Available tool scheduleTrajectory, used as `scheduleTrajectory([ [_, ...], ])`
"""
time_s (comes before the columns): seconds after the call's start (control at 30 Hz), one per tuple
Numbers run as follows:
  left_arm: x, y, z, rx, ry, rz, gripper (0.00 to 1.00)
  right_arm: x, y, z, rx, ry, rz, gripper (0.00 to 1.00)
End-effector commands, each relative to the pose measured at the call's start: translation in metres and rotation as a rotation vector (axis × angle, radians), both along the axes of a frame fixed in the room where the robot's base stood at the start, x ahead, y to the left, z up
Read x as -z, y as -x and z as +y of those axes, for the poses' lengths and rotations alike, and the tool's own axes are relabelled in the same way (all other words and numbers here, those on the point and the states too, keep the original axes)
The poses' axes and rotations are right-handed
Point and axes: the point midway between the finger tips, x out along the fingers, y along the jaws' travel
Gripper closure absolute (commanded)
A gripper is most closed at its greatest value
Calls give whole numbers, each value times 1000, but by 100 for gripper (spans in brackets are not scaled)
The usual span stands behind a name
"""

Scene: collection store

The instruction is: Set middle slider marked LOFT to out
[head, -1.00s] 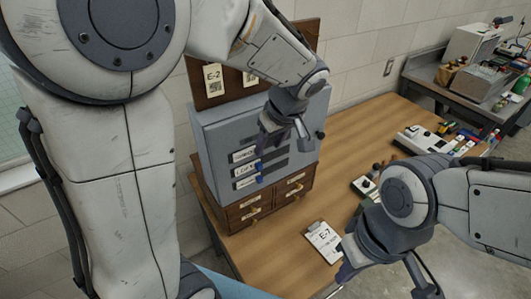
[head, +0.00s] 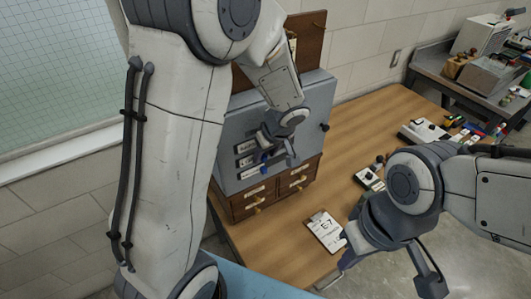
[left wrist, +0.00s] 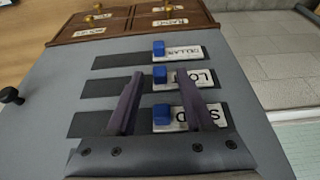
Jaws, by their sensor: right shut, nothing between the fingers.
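My left gripper (head: 266,154) is open at the panel. Its fingertips appear on either side of the LOFT knob; I cannot tell contact. My right gripper (head: 350,256) is shut and empty near the table's front edge.
Small wooden drawers (head: 252,196) with brass knobs sit under the cabinet. A round black knob (head: 325,127) sticks out of the cabinet's right side.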

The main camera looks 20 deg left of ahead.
Motion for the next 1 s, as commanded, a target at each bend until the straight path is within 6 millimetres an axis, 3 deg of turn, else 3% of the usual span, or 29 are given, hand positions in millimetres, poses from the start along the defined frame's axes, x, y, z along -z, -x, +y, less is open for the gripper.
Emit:
scheduleTrajectory([
  [0.03, 0, 0, 0, 0, 0, 0, 67, 0, 0, 0, 0, 0, 0, 100],
  [0.1, 0, 0, 0, 0, 0, 0, 93, 0, 0, 0, 0, 0, 0, 100],
  [0.13, 0, 0, 0, 0, 0, 0, 100, 0, 0, 0, 0, 0, 0, 100],
  [1.0, -1, 0, 0, 0, 0, -1, 100, 0, 0, 0, 0, 0, 0, 100],
])
